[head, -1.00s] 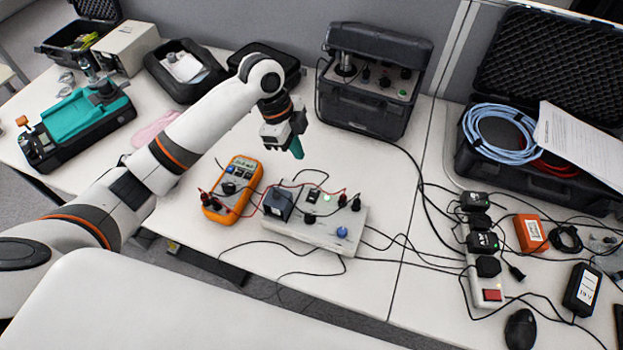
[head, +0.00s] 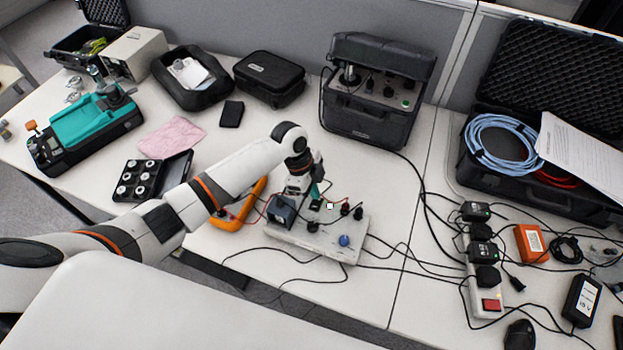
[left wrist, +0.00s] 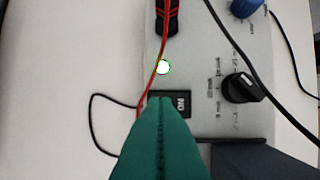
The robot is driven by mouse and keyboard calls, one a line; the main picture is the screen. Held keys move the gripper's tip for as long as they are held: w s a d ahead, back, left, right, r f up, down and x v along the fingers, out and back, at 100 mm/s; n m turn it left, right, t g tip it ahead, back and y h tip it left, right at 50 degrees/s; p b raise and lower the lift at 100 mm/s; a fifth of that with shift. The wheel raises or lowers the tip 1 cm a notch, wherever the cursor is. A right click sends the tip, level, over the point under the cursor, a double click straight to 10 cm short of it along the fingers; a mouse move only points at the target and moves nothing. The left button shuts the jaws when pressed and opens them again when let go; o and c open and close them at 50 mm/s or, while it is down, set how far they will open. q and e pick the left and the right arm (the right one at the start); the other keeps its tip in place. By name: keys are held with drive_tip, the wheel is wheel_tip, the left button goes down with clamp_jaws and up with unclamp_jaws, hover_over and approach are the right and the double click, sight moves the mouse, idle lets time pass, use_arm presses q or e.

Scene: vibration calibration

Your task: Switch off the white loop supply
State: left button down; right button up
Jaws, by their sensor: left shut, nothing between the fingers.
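The white loop supply (head: 318,247) is a flat pale box on the table, with a blue knob (head: 344,240), black plugs and a bright indicator light (head: 330,206). In the left wrist view the light (left wrist: 162,67) glows white with a green rim. A black rocker switch (left wrist: 184,103) marked "ON" lies right at the teal fingertips, partly hidden by them. My left gripper (head: 316,194) is shut and empty, pointing down over the supply; its closed fingers (left wrist: 160,105) fill the lower middle of the wrist view. I cannot tell if they touch the switch. My right gripper is not in view.
Beside the switch is a black rotary knob (left wrist: 241,88). Red and black leads cross the panel. An orange multimeter (head: 232,222) is partly hidden behind my left arm. A power strip (head: 485,304) with adapters lies right. A dark instrument case (head: 368,118) stands behind.

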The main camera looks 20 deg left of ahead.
use_arm(q)
drive_tip(key=shift+f, duration=0.35)
drive_tip(key=shift+w+f, duration=0.2)
drive_tip(key=shift+f, duration=0.2)
drive_tip(key=shift+s+r+p, duration=0.15)
drive_tip(key=shift+s+p, duration=0.5)
drive_tip(key=shift+s, duration=0.2)
drive_tip(key=shift+w, duration=0.1)
